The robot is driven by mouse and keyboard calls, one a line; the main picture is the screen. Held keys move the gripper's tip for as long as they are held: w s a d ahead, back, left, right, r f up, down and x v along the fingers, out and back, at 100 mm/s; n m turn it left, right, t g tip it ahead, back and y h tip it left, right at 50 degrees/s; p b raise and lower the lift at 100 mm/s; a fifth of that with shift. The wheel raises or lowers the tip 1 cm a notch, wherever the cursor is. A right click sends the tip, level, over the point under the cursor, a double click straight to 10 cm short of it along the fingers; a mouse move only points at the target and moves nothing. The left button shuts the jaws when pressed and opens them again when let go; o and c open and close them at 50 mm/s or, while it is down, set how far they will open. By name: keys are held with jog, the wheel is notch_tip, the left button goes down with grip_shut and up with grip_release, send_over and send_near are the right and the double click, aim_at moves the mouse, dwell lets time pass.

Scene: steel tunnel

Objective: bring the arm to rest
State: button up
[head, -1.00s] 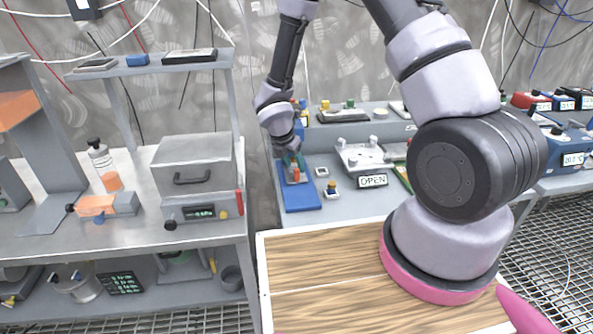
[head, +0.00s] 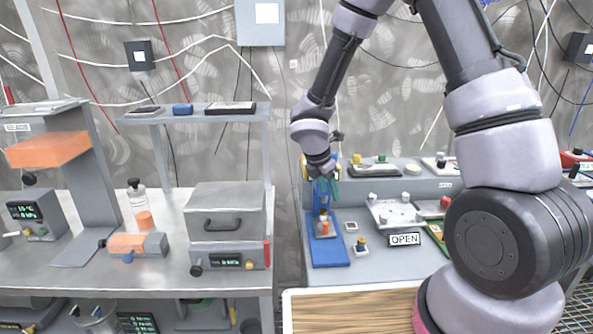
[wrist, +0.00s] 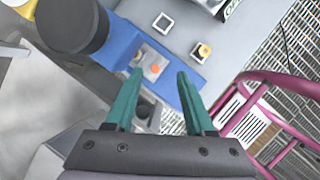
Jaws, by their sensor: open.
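My gripper (head: 324,188) hangs at the end of my arm above the blue stand (head: 328,254) on the back bench. Its two green fingers are apart, with nothing held between them, as the wrist view shows (wrist: 160,76). The blue stand also shows in the wrist view (wrist: 182,92), beyond the fingertips. A small grey piece with an orange-red top (head: 324,228) sits on the stand's base, below the gripper and apart from it. The gripper partly hides the stand's upright in the head view.
An "OPEN" sign (head: 404,239) and a grey fixture plate (head: 394,213) are right of the stand. A grey lidded box (head: 226,212) is on the left bench. A wooden-topped surface (head: 350,312) is in front. The wrist view shows a magenta tubular frame (wrist: 287,82) at right.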

jog(key=s+d+r+m, duration=0.3)
jog(key=d+r+m, duration=0.2)
jog(key=r+m, duration=0.3)
jog(key=s+d+r+m, duration=0.3)
jog(key=d+r+m, duration=0.2)
jog(key=r, duration=0.5)
jog(key=s+d+r+m+t+y, duration=0.1)
jog(key=s+r+m+t+y, duration=0.2)
jog(key=s+r+m, duration=1)
jog(key=shift+s+r+m+t+y, duration=0.4)
jog(key=shift+s+m+y, duration=0.05)
jog(key=shift+m+y, duration=0.75)
